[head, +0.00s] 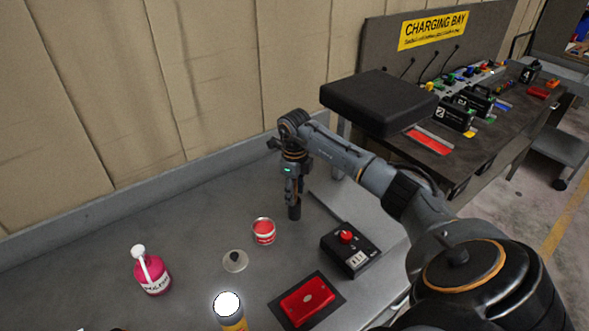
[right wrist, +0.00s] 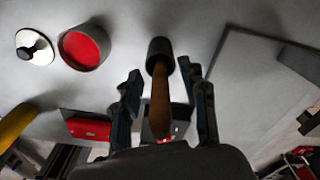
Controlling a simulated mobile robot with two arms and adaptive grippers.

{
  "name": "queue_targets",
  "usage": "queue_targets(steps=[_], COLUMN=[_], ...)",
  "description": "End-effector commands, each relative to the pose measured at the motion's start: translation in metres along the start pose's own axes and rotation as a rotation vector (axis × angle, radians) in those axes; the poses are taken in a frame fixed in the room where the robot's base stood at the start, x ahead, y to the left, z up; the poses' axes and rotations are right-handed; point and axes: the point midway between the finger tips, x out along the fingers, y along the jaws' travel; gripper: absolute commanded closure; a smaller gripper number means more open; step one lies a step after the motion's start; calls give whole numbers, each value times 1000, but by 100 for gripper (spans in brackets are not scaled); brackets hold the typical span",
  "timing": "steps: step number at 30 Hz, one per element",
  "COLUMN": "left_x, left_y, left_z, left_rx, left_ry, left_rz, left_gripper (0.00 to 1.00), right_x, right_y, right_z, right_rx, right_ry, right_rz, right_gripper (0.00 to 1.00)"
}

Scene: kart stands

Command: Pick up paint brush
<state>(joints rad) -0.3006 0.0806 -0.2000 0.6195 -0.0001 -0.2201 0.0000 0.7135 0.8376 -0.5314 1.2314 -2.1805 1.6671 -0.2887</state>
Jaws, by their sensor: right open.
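The paint brush has a brown wooden handle (right wrist: 160,105) and a thick dark end (right wrist: 160,52) in the right wrist view. Its dark end (head: 294,212) also shows below my right gripper in the head view, at the table. The brush appears to stand upright, handle towards the gripper. My right gripper (head: 294,192) points down over it. In the right wrist view the fingers of my right gripper (right wrist: 160,74) are apart, one on each side of the handle, with gaps visible. The upper handle is partly hidden in the head view. My left gripper is out of view.
An open red paint can (head: 264,232) and a round lid (head: 235,261) stand left of the brush. A black box with a red knob (head: 350,250) stands right. A red block (head: 307,301), pink bottle (head: 151,273) and white-topped yellow container (head: 230,313) are nearer. The wall runs behind.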

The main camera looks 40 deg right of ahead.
Motion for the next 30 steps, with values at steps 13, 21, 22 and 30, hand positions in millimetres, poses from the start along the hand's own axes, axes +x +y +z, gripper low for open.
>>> queue_targets(steps=[13, 21, 22, 30], left_x=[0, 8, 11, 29], left_y=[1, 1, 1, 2], left_z=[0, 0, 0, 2], left_rx=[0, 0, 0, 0], left_ry=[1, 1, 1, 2], left_rz=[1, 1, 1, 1], left_gripper=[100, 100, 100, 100], right_x=[-1, -16, -22, -75], right_y=[0, -2, -2, -2], right_z=[0, 1, 1, 1], right_rx=[0, 1, 0, 1], right_ry=[0, -4, -5, -6], right_rz=[-1, -4, -4, -4], right_gripper=[100, 100, 100, 100])
